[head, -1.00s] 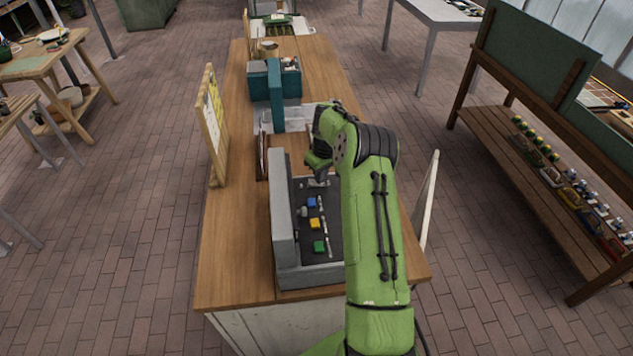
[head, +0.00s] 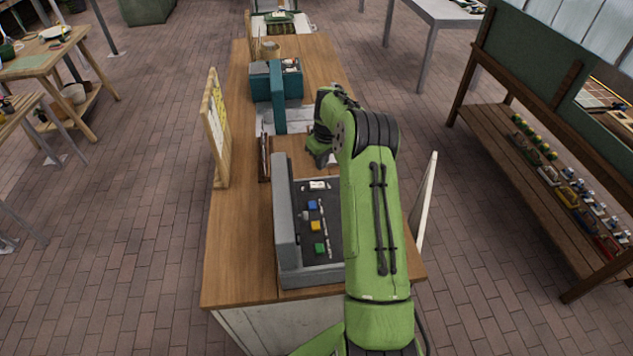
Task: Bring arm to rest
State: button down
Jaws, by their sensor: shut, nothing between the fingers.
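My green arm (head: 375,220) reaches forward from the bottom of the head view, bent at a dark-banded joint. My gripper (head: 326,163) hangs at its far end, small and partly hidden by the arm. It is shut and empty, above the table near the far end of an open grey case (head: 286,215). The case holds a blue block (head: 312,205), a yellow block (head: 315,226), a green block (head: 320,248) and a small white piece (head: 318,185). The arm covers the case's right side.
The wooden table (head: 235,265) also bears a teal case (head: 277,95), a framed board (head: 217,130) at its left edge and a dark upright holder (head: 264,158). A shelf bench (head: 530,150) stands at right.

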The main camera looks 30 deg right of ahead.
jog(key=shift+f, duration=0.1)
jog(key=s+a+r+t+h+b, duration=0.1)
jog(key=s+a+r+b, duration=0.1)
jog(key=s+a+r, duration=0.5)
jog(key=s+a+r+t+h+b, duration=0.1)
jog(key=s+a+r+b, duration=0.3)
jog(key=a+r, duration=0.6)
jog(key=s+a+f+t+y+b, duration=0.1)
jog(key=s+a, duration=0.3)
jog(key=s, duration=0.7)
jog(key=s+a+f+b, duration=0.1)
jog(key=s+a+f, duration=0.2)
jog(key=s, duration=0.8)
jog(key=shift+a+f+m+t+y, duration=0.2)
jog(key=shift+a+m+t+y, duration=0.2)
jog(key=shift+a, duration=0.05)
